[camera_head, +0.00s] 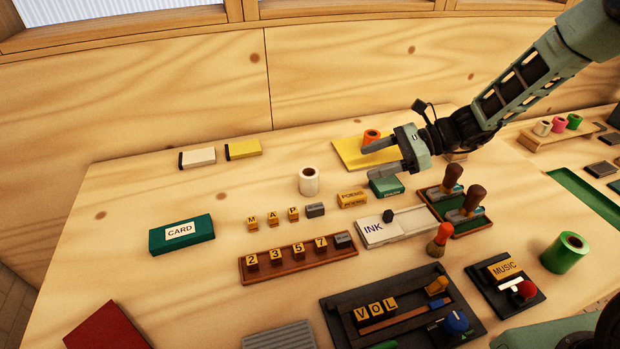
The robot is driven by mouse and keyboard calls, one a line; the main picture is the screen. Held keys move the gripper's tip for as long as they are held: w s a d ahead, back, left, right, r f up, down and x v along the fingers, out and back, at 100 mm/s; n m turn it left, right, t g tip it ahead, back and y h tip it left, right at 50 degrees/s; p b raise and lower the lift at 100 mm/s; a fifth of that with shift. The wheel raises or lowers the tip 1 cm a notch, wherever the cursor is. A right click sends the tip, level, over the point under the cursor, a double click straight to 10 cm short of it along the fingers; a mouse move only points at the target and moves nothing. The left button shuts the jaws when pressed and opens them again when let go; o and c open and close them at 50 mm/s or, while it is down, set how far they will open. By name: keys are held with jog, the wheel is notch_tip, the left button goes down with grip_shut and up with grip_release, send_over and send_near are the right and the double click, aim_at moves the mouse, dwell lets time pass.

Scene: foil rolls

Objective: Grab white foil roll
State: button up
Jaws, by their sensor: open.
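The white foil roll (309,182) stands upright on the wooden table, left of the middle of the head view, with its dark core hole facing up. My gripper (374,160) reaches in from the upper right, its two fingers pointing left and spread apart with nothing between them. It is to the right of the white roll and apart from it. An orange roll (371,136) shows just behind the upper finger, on a yellow pad. A green roll (565,253) stands at the right.
Small letter blocks (273,218) and a number rack (298,260) lie in front of the white roll. The ink pad (397,230) and a green tray with stamps (483,226) lie to the right.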

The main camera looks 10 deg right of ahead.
aim_at(314, 174)
jog(key=shift+m, duration=0.4)
jog(key=p+x, duration=0.1)
jog(key=x, duration=0.3)
jog(key=p+x, duration=0.1)
jog(key=x, duration=0.2)
jog(key=w+p+x, duration=0.1)
jog(key=x, duration=0.3)
jog(key=shift+w+a+f, duration=0.1)
jog(key=shift+a+f, duration=0.1)
jog(key=shift+a, duration=0.1)
jog(key=x, duration=0.1)
jog(key=p+x, duration=0.2)
jog(key=x, duration=0.1)
jog(key=shift+w+a+r, duration=0.15)
jog(key=shift+a+r, duration=0.05)
jog(key=shift+r, duration=0.05)
jog(key=shift+w+a+f, duration=0.1)
jog(key=shift+a+f, duration=0.2)
jog(key=shift+a, duration=0.15)
jog(key=c, duration=1.1)
